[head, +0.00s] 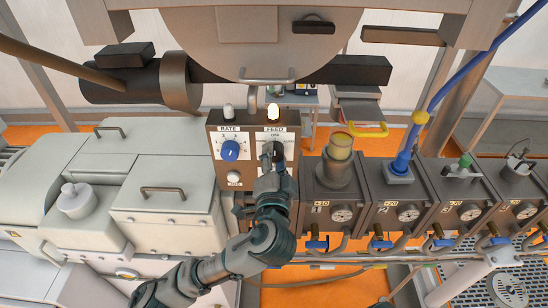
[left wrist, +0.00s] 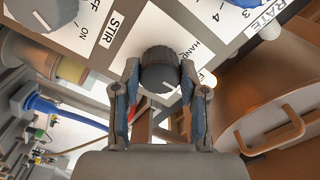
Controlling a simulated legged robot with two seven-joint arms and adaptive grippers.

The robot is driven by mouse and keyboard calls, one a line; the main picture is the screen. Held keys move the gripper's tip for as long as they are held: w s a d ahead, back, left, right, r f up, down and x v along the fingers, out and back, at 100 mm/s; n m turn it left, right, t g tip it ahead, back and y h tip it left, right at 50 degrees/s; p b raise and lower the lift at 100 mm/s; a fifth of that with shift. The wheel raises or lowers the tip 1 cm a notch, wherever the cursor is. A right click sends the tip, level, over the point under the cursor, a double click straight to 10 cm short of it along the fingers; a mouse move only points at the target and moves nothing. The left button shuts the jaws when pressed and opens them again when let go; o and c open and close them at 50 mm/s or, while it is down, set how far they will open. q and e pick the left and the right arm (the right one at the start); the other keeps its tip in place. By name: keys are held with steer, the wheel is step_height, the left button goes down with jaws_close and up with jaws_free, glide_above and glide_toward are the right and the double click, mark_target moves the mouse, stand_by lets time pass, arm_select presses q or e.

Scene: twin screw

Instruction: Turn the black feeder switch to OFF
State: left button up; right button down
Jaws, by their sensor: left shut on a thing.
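The black feeder switch (head: 278,149) is a round knob on the white FEED plate of the brown control panel (head: 221,192). In the left wrist view the same knob (left wrist: 160,72) sits between my two fingers, with a short white mark on its face near the lower right edge. My left gripper (left wrist: 162,78) is shut on the knob, one finger on each side. In the head view my left gripper (head: 275,164) covers the knob's lower part. The label HAND shows beside the knob; part of another label is cut off. My right gripper is not in view.
A blue RATE knob (head: 230,151) is left of the switch, and a lamp (head: 273,111) above it is lit. Feeder unit 1 (head: 338,203) stands close on the right. A large hopper (head: 252,45) hangs above. A pale machine (head: 167,206) stands left.

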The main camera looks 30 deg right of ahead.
arm_select(q)
steer(key=shift+r, duration=0.15)
steer(key=o, duration=1.1)
steer(key=shift+w+d, duration=0.1)
steer(key=shift+o, duration=0.2)
steer(key=shift+w+d+f, duration=0.1)
steer(key=shift+d+f, duration=0.1)
steer(key=v, duration=1.1)
steer(key=shift+s+a, duration=0.2)
steer(key=shift+s, duration=0.2)
steer(key=shift+f, duration=0.1)
